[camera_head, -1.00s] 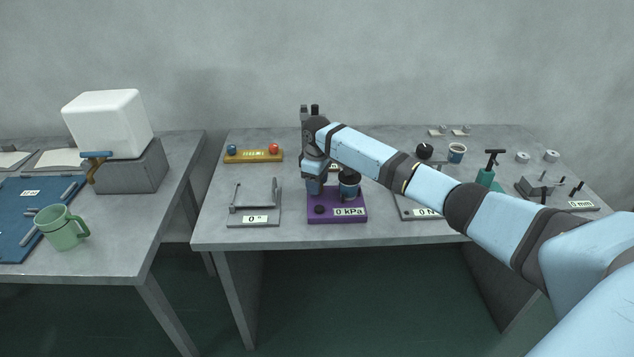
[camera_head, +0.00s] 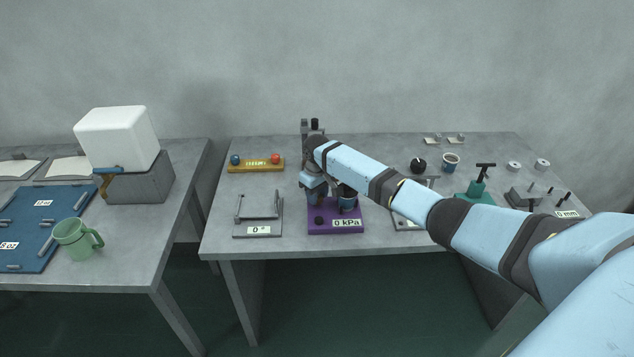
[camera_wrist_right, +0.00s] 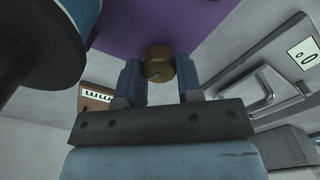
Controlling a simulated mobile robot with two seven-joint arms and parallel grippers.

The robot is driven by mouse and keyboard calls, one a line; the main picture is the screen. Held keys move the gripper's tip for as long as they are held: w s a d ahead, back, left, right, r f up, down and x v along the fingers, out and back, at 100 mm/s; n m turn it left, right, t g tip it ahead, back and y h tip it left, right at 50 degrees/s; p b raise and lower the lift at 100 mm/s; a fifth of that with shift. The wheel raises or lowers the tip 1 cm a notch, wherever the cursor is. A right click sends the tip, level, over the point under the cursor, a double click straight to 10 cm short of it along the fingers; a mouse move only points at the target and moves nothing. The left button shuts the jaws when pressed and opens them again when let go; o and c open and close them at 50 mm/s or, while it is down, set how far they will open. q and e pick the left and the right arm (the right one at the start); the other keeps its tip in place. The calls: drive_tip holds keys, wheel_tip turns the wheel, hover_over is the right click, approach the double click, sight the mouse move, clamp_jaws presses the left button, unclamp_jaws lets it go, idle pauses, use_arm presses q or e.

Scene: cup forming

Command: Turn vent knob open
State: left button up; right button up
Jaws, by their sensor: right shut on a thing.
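A purple base (camera_head: 335,226) labelled "0 kPa" stands near the front of the middle table, with a black knob (camera_head: 319,220) at its front left. A dark and blue cylinder (camera_head: 347,200) stands on it. My right gripper (camera_head: 313,197) is over the base's left part, beside the cylinder. In the right wrist view, its two blue fingers (camera_wrist_right: 160,80) are shut on a round brown knob (camera_wrist_right: 160,62) against the purple surface. My gripper hides this knob in the head view. My left gripper is in neither view.
A grey plate with a handle (camera_head: 258,218) lies left of the base, and a yellow board (camera_head: 256,165) behind it. My right arm crosses over the table's right half. A green pump-like stand (camera_head: 477,190) is at the right. A green mug (camera_head: 78,239) stands on the left table.

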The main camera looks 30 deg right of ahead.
drive_tip(key=shift+r+m+p, duration=0.35)
drive_tip(key=shift+m+p, duration=0.65)
drive_tip(key=shift+p, duration=0.15)
drive_tip(key=m+p, duration=0.5)
drive_tip(key=shift+f, duration=0.1)
drive_tip(key=m+p, duration=0.2)
drive_tip(key=m, duration=0.1)
drive_tip(key=shift+d+f+m+p, duration=0.1)
drive_tip(key=shift+m+p, duration=0.35)
drive_tip(key=shift+m, duration=0.25)
drive_tip(key=shift+f+m+p, duration=0.1)
drive_tip(key=shift+m+p, duration=0.25)
drive_tip(key=shift+m, duration=0.45)
drive_tip(key=o, duration=0.9)
drive_tip(key=shift+o, duration=0.2)
